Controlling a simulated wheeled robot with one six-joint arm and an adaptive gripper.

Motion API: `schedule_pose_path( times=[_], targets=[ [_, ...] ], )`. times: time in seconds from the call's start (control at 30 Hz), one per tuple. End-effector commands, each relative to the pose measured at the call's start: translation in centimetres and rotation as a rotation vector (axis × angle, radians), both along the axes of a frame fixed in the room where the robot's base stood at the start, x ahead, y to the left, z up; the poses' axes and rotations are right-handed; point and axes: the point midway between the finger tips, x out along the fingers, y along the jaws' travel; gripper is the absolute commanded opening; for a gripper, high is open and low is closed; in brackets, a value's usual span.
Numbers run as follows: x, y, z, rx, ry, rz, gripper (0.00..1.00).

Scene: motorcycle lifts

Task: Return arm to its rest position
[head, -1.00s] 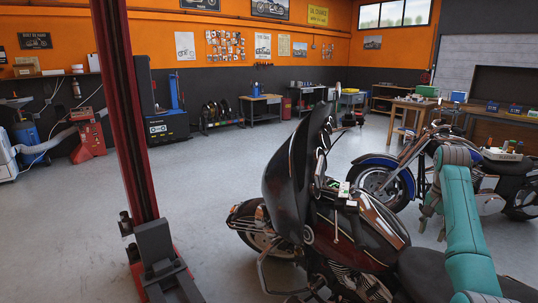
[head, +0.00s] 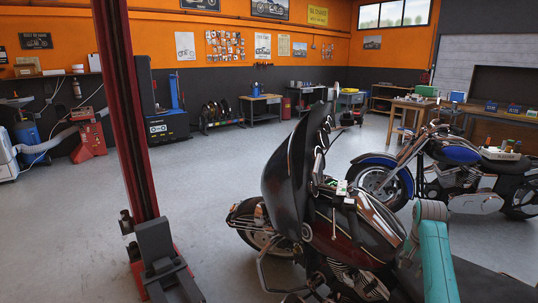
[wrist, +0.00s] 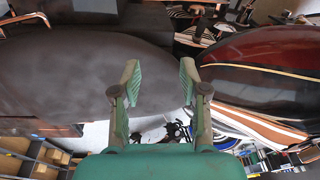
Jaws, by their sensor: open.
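My gripper (wrist: 160,85) shows in the wrist view with its two fingers apart and nothing between them. The dark motorcycle seat (wrist: 75,70) fills the left of that view, and the dark red tank (wrist: 265,60) is on the right. In the head view my teal arm (head: 437,262) is at the lower right, beside the near motorcycle (head: 355,235). The gripper itself does not show in the head view.
A red lift post (head: 128,120) stands at the left. A blue motorcycle (head: 460,155) stands behind my arm at the right. Workbenches (head: 262,108) line the back wall. The grey floor (head: 190,185) between post and bikes is clear.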

Motion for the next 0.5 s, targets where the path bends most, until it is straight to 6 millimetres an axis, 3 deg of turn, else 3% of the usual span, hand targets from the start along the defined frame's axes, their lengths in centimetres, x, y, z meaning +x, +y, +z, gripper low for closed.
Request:
schedule_pose_path(
  times=[0.03, 0.1, 0.27, 0.5],
  targets=[
    [-0.5, 0.7, -2.4, -0.004, -0.009, 0.014, 0.44],
    [-1.0, 1.6, -5.2, -0.015, -0.036, 0.035, 0.44],
    [-2.7, 3.8, -11.0, -0.041, -0.097, 0.083, 0.44],
    [-6.4, 7.1, -18.5, -0.08, -0.186, 0.154, 0.44]
  ],
)
